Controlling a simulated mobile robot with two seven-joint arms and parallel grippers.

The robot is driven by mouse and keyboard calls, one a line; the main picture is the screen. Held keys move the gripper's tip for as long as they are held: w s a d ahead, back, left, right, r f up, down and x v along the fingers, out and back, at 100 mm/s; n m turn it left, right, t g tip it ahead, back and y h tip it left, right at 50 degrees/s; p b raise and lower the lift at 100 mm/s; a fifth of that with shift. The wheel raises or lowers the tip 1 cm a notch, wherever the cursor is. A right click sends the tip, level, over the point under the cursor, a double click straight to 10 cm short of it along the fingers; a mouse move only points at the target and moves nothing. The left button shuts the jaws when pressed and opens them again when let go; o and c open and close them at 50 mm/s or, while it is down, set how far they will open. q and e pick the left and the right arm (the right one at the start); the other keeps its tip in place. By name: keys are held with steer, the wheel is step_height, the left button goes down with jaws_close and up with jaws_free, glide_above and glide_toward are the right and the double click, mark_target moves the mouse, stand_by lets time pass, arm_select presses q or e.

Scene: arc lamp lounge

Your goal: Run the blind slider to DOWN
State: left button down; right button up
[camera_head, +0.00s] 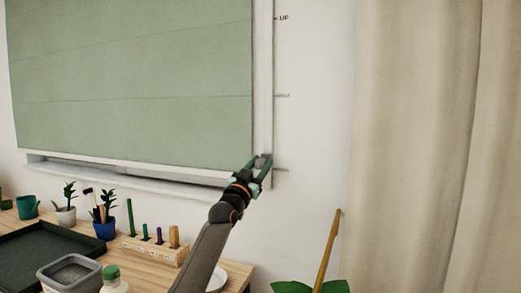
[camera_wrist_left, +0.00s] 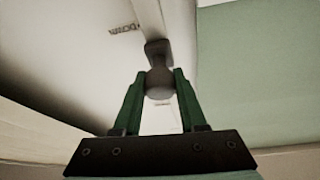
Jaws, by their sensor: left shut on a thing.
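The green blind (camera_head: 135,80) hangs over the window, its lower edge just above the sill with a narrow dark gap at the left. The slider track (camera_head: 273,70) runs down the wall at its right, marked UP at the top, a middle mark, and a low mark. My left gripper (camera_head: 262,162) is at the low end of the track, beside the low mark. In the left wrist view its green fingers are shut on the grey slider knob (camera_wrist_left: 160,84); the DOWN label (camera_wrist_left: 125,29) shows close to the slider. My right gripper is not in view.
A wooden table (camera_head: 150,265) below holds a dark tray (camera_head: 45,250), a grey tub (camera_head: 70,274), a bottle (camera_head: 113,280), potted plants and a wooden block with pegs (camera_head: 155,248). A beige curtain (camera_head: 410,140) hangs at the right. A plant with a wooden stick (camera_head: 327,250) stands below.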

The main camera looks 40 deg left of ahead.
arm_select(q)
step_height(320, 180, down, 4)
steer(key=shift+w+d+f+b, duration=0.1)
steer(key=shift+b, duration=0.4)
steer(key=c, duration=0.9)
jaws_free()
steer(key=shift+f, duration=0.1)
steer(key=o, duration=0.4)
steer(key=shift+o, duration=0.2)
steer(key=shift+r, duration=0.25)
steer(key=shift+s, duration=0.2)
